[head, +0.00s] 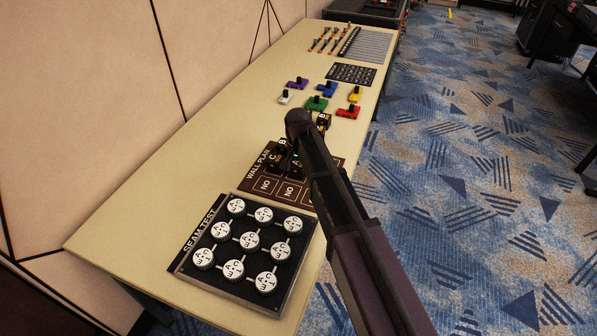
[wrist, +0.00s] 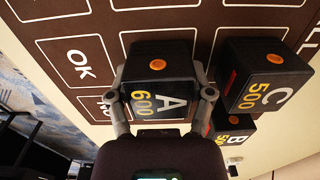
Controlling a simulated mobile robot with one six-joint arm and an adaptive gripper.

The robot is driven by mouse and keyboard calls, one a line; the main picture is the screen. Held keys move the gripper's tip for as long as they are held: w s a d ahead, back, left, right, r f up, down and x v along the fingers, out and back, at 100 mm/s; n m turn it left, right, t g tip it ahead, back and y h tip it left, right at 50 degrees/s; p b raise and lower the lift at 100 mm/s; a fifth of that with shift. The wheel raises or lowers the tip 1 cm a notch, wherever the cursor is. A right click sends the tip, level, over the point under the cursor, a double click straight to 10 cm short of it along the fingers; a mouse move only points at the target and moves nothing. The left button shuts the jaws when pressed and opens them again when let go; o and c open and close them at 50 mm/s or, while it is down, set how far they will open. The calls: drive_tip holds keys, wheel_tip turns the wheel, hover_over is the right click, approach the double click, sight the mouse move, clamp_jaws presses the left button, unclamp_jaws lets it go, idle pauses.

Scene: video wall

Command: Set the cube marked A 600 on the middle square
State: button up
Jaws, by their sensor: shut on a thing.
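The black cube marked A 600 (wrist: 160,84) has an orange dot on its top and sits between the two fingers of my gripper (wrist: 163,98), which is shut on it. It is over the brown wall plan board (wrist: 103,18), on or just above an outlined square; I cannot tell if it touches. The cube marked C 500 (wrist: 268,84) stands just right of it, with a small gap. A cube marked B (wrist: 236,125) is behind my right finger, partly hidden. In the head view my arm covers much of the board (head: 278,190) and part of cube A (head: 296,164).
The seam test panel (head: 231,272) with several white round knobs lies at the near end of the table (head: 150,200). Coloured pieces, such as the green one (head: 316,104), lie farther back. The table's left side is clear.

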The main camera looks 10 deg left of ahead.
sight(298, 163)
drive_tip(key=shift+f, duration=0.15)
drive_tip(key=o, duration=1.1)
drive_tip(key=shift+o, duration=0.2)
drive_tip(key=shift+r, duration=0.2)
wheel_tip(298, 163, up, 12)
drive_tip(key=p, duration=1.2)
idle(0.4)
drive_tip(key=s+d, duration=0.5)
drive_tip(key=d, duration=0.6)
drive_tip(key=s+d+n, duration=0.1)
drive_tip(key=s+d, duration=0.4)
drive_tip(key=d, duration=0.6)
drive_tip(key=s+d, duration=0.5)
drive_tip(key=d, duration=0.6)
drive_tip(key=shift+s+d+n, duration=0.25)
drive_tip(key=shift+d+n, duration=0.05)
drive_tip(key=shift+d, duration=0.05)
